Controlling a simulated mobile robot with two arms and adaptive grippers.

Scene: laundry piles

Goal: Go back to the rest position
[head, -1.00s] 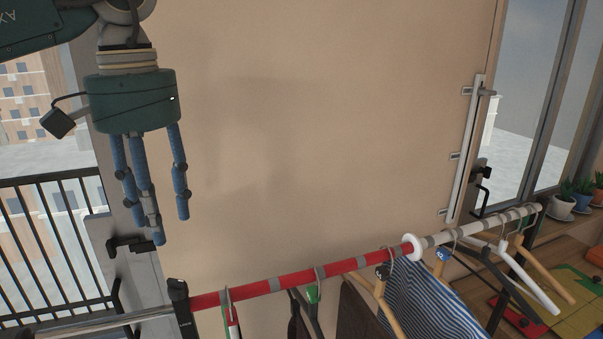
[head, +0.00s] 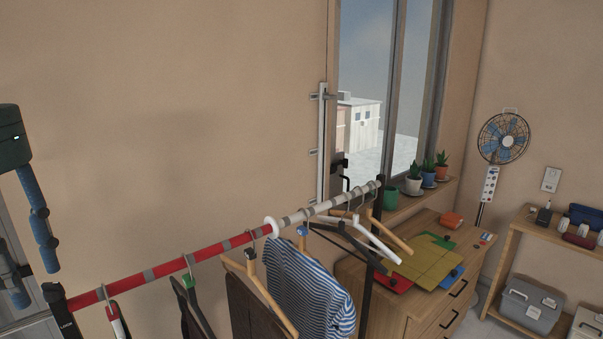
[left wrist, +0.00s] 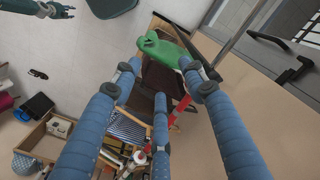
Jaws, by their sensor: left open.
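My left gripper (head: 40,270) is at the left edge of the head view, cut off by the frame, with blue fingers pointing down. In the left wrist view its fingers (left wrist: 160,85) are spread apart with nothing between them that it holds. It is left of the clothes rail, in front of the beige wall. My right gripper (left wrist: 55,10) shows small at the top left of the left wrist view, with blue fingers; whether it is open is not clear.
A red and white clothes rail (head: 210,250) carries a striped shirt (head: 305,290), dark garments and several hangers. A wooden dresser (head: 420,300) stands right of it, below a window sill with potted plants. A fan (head: 502,138) and a shelf (head: 530,225) stand farther right.

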